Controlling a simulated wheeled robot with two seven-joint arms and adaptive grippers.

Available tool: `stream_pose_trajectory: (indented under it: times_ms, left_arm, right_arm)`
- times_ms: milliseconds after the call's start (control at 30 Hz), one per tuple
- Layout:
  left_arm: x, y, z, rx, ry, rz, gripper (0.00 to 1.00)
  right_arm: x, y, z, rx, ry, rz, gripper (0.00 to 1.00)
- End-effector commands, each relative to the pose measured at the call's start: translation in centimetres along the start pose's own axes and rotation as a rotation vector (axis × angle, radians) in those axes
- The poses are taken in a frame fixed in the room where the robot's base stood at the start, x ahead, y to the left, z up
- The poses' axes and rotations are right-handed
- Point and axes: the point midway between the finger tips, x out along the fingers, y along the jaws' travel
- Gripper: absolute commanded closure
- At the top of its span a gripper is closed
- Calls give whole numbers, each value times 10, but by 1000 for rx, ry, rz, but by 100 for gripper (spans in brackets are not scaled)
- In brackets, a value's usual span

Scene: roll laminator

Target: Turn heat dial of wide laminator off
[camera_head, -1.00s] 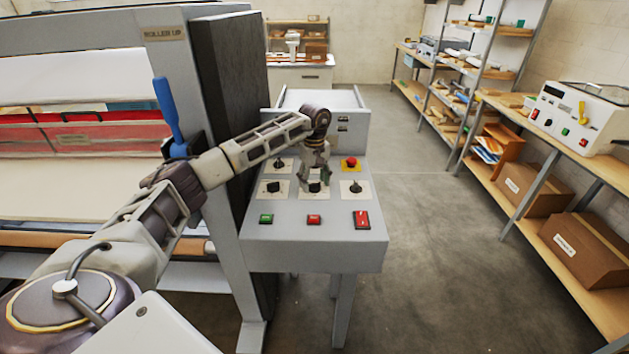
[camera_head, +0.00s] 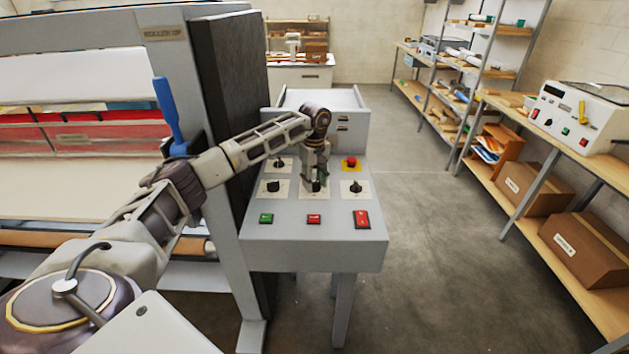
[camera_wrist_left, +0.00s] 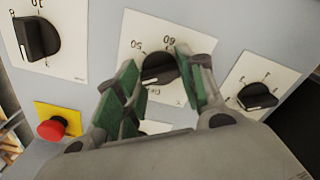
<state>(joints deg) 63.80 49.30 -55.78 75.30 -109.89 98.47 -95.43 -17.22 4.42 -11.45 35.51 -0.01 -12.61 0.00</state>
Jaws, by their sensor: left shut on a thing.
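The wide laminator's grey control panel (camera_head: 340,237) carries several black dials on white plates. My left gripper (camera_head: 317,188) reaches down onto the middle dial of the front row and mostly hides it in the head view. In the left wrist view my left gripper (camera_wrist_left: 162,85) has its green-padded fingers on either side of that black dial (camera_wrist_left: 158,68), shut on it. Its plate shows the numbers 50 and 60; the rest of the scale is partly covered. My right gripper is not in view.
Other dials stand left (camera_head: 273,186) and right (camera_head: 355,187) of the held one. A red emergency button (camera_head: 351,162) is behind. A green button (camera_head: 266,218), a red button (camera_head: 314,219) and a red switch (camera_head: 361,219) line the front. The floor to the right is clear.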

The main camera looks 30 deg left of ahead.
Motion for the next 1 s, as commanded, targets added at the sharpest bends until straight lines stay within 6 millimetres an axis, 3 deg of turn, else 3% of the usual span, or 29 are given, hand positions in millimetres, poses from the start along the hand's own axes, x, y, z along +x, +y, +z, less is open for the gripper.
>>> stream_pose_trajectory:
  times_ms: [1000]
  left_arm:
    - [-1, 0, 0, -702, 0, 1, 85]
  right_arm:
    - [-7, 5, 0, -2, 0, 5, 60]
